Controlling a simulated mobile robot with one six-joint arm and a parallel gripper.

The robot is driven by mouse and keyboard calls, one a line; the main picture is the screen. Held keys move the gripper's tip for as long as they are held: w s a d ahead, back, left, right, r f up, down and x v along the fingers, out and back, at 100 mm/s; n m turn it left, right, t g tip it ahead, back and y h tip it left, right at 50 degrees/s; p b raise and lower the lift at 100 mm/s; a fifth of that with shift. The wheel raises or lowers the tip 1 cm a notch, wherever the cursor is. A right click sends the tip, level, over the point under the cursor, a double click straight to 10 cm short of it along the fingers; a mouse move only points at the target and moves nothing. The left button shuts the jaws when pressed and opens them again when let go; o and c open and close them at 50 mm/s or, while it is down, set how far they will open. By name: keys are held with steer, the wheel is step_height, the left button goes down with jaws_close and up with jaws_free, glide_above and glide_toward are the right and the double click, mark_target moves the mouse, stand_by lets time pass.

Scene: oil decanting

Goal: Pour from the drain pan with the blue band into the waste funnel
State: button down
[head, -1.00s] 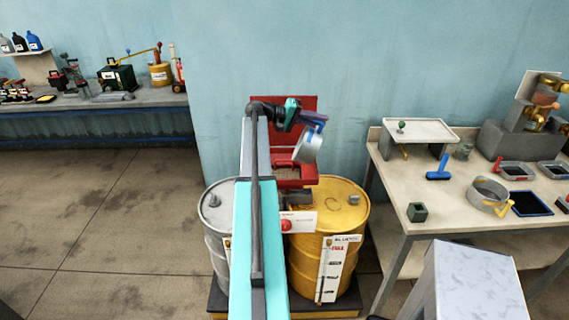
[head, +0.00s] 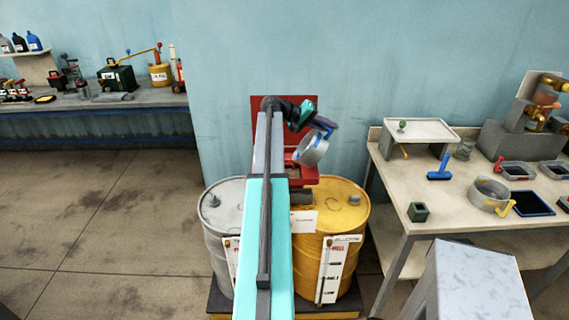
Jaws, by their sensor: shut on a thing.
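The drain pan (head: 312,151) is a grey round pan with a blue handle. It is tilted and held in the air over the drums, near the wall. My gripper (head: 325,126) is shut on the pan's blue handle, above and to the right of the pan body. The red waste funnel (head: 307,177) stands behind and above the drums, with a red upright back plate. The pan is above the funnel's right part, and my arm hides much of the funnel's left. I cannot see whether any oil is flowing.
A yellow drum (head: 343,210) and a grey drum (head: 222,211) stand below the funnel. A workbench (head: 402,195) at right carries another round pan with a yellow handle (head: 490,193), trays and a raised stand (head: 417,132). A shelf bench with tools is at far left.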

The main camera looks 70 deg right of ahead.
steer(key=shift+s, duration=0.1)
steer(key=s+d+f+m+t+y, duration=0.2)
steer(key=s+f+t, duration=0.8)
steer(key=s, duration=0.3)
steer(key=shift+s+d+f+y+p, duration=0.2)
steer(key=shift+d+f+y+p, duration=0.15)
steer(key=shift+d+y+p, duration=0.05)
stand_by(1.1)
steer(key=shift+w, duration=0.15)
stand_by(0.4)
